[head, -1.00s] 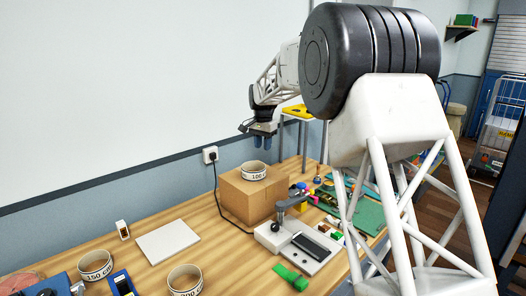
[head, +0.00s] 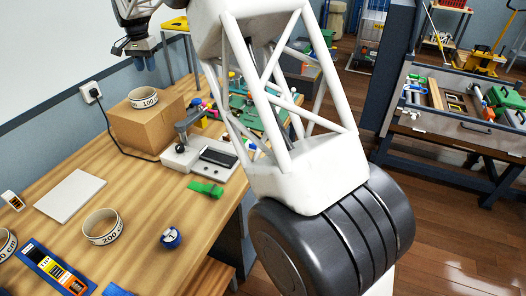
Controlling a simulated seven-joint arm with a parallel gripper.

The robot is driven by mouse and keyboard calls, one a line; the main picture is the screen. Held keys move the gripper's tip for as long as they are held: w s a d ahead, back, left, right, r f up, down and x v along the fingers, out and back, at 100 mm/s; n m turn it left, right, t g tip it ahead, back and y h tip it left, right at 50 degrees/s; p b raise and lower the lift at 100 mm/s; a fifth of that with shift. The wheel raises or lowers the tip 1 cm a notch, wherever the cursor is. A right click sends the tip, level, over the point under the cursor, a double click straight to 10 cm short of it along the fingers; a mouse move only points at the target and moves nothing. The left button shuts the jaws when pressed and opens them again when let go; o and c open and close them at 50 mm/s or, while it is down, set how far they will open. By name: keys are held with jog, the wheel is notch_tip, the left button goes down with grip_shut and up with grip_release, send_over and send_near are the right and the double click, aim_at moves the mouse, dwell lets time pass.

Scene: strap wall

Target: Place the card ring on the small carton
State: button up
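A ring marked 100 (head: 142,98) lies on top of a brown cardboard carton (head: 140,130) at the back of the wooden table. A larger ring marked 200 (head: 103,227) stands on the table in front, and part of another ring marked in cm (head: 5,243) shows at the left edge. I cannot tell which of them is the card ring. My gripper (head: 145,62) hangs above the carton and the 100 ring, apart from them, pointing down. Its fingers look small and dark blue; whether they are open is unclear.
A grey device (head: 200,153) stands right of the carton, with a green piece (head: 206,188) before it. A white plate (head: 70,195), a blue tape roll (head: 171,238) and a blue tray (head: 55,270) lie on the table.

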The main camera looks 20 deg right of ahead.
jog(key=s+d+r+n, duration=0.1)
jog(key=s+d+r, duration=0.3)
jog(key=s, duration=0.5)
jog(key=s+d+r+n+t, duration=0.1)
jog(key=s+d+r, duration=0.1)
jog(key=s+d, duration=0.55)
jog(key=s+d+r+n, duration=0.1)
jog(key=s+d+r, duration=0.2)
jog(key=s, duration=0.8)
jog(key=s+d+f+n, duration=0.1)
jog(key=s+d+f, duration=0.2)
jog(key=s, duration=0.8)
jog(key=s+d+f+n+t, duration=0.1)
jog(key=s+f, duration=0.3)
jog(key=s, duration=0.8)
jog(key=s+d+f, duration=0.3)
jog(key=s+d, duration=0.1)
jog(key=s, duration=0.7)
jog(key=shift+s+d+f+n+t, duration=0.25)
jog(key=shift+d+f+n+t, duration=0.05)
jog(key=shift+f+n, duration=0.1)
